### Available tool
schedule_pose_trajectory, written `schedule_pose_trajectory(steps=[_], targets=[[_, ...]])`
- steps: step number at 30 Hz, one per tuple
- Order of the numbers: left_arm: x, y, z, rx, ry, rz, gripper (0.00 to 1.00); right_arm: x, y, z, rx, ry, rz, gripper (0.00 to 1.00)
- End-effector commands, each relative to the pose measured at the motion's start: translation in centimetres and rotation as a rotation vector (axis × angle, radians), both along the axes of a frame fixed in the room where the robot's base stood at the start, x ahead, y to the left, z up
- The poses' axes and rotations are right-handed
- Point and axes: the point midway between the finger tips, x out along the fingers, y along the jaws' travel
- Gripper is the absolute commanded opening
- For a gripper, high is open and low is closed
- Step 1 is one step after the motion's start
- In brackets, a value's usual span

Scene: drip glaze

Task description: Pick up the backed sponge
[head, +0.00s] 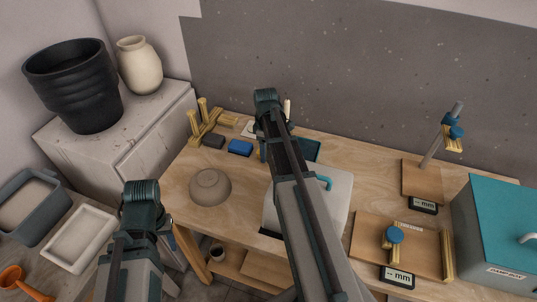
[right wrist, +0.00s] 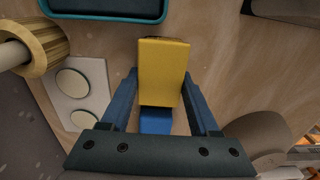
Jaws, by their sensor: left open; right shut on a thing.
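The backed sponge (right wrist: 163,70) is a yellow block with a dark strip along its top edge in the right wrist view. My right gripper (right wrist: 163,100) is shut on it, with a blue finger at each side. In the head view my right arm hides most of this, and only a bit of yellow shows beside it. My left gripper (head: 142,195) is at the lower left of the head view, apart from the sponge, and is open; its fingers are hard to make out.
A blue block (head: 240,147) and a dark grey block (head: 213,141) lie left of my right arm. A teal tray (right wrist: 105,14) and a white plate with two discs (right wrist: 75,90) lie close to the sponge. A white box (head: 335,200) stands right of the arm.

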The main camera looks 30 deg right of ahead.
Motion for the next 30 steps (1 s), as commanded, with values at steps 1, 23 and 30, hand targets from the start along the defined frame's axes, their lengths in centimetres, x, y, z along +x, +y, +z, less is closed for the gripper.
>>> schedule_pose_trajectory(steps=[1, 23, 30], targets=[[0.0, 0.0, 0.0, 0.0, 0.0, 0.0, 0.5, 0.0, 0.0, 0.0, 0.0, 0.0, 0.0, 0.08], [0.0, 0.0, 3.8, 0.0, 0.0, 0.0, 0.5, -1.6, 1.6, 3.8, 0.0, 0.0, 0.002, 0.08], [0.0, 0.0, 4.3, 0.0, 0.0, 0.0, 0.5, -5.6, 6.0, 4.4, 0.0, 0.0, 0.003, 0.08]])
